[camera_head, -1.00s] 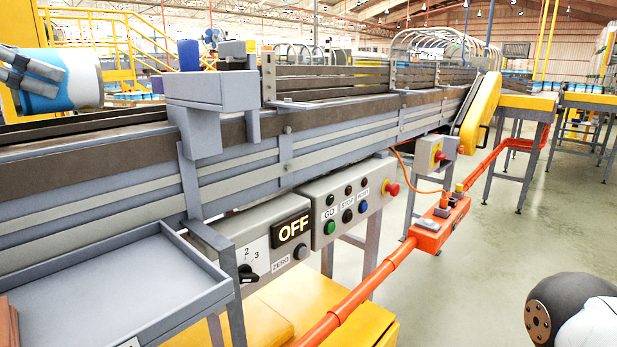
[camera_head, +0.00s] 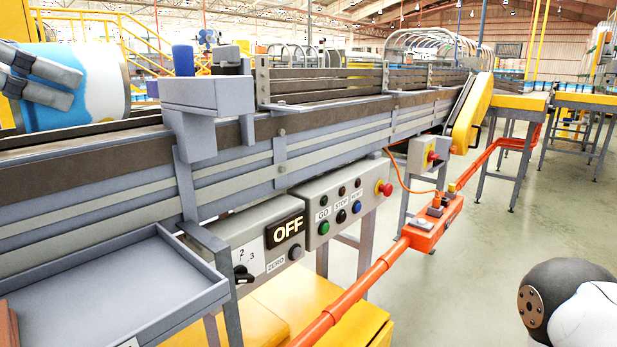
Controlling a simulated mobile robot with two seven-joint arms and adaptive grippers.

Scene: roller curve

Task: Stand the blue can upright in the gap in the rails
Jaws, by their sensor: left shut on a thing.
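The blue can (camera_head: 88,102), light blue and white, is at the upper left, lying roughly on its side with one end toward the right. The slatted rails (camera_head: 325,82) run along the conveyor (camera_head: 340,130) to the right. I cannot clearly make out the gap. My right gripper is out of view.
A grey bracket box (camera_head: 205,95) with a blue-topped post (camera_head: 183,60) stands between the can and the rails. Below are an empty grey tray (camera_head: 110,295), a control box reading OFF (camera_head: 285,232) and an orange pipe (camera_head: 365,285). Open floor lies to the right.

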